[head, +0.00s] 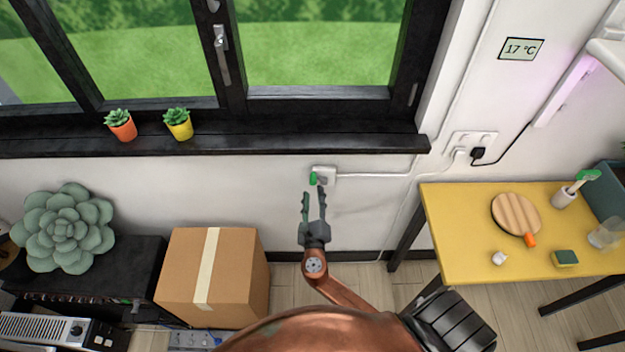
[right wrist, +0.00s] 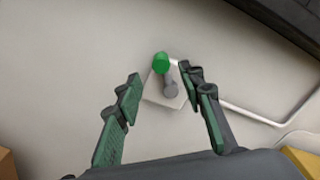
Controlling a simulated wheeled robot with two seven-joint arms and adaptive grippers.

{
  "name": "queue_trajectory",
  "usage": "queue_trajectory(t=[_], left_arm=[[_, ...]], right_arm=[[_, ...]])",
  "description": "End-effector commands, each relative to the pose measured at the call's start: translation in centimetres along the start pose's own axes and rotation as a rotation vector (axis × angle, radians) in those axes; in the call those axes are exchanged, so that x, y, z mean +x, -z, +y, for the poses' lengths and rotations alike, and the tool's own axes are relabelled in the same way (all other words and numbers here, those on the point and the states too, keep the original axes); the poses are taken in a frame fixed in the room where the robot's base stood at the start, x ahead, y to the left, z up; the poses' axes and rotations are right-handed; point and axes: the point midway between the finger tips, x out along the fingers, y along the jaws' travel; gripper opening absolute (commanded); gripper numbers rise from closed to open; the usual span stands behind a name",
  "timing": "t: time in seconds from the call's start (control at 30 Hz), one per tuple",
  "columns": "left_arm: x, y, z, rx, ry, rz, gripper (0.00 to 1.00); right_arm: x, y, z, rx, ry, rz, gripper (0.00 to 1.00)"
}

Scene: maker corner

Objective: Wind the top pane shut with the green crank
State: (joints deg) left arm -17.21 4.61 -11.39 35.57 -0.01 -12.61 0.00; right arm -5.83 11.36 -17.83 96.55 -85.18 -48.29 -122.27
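The green crank (head: 313,178) sits on a small white box (head: 326,174) on the wall below the window sill. In the right wrist view the crank's green knob (right wrist: 161,62) stands on a grey arm in front of the white box (right wrist: 160,95). My right gripper (head: 313,197) is open and empty just below the crank. In the right wrist view its fingers (right wrist: 160,88) are apart, with the crank beyond and between them, and no contact shows. The top pane is not clearly in view; only the lower window panes (head: 315,45) show. My left gripper is not in view.
A dark sill (head: 250,137) with two potted plants (head: 121,125) runs above the crank. A cardboard box (head: 240,275) stands at lower left. A yellow table (head: 460,215) stands at right. A white cable duct (head: 375,174) leads right from the crank box. The wall around the crank is clear.

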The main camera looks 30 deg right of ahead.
Motion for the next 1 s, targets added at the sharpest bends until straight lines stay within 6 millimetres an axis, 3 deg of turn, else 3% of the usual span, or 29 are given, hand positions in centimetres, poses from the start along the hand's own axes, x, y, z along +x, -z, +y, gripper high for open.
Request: queue_trajectory(t=[0.5, 0.9, 1.0], left_arm=[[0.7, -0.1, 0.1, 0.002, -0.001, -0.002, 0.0], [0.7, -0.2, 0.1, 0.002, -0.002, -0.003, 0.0], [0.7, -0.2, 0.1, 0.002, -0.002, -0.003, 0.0]], right_arm=[[6.7, -0.4, -0.2, -0.016, 0.007, -0.008, 0.36], [7.7, -0.4, -0.3, -0.014, 0.006, -0.007, 0.36], [7.6, -0.4, -0.2, -0.014, 0.006, -0.007, 0.3]])
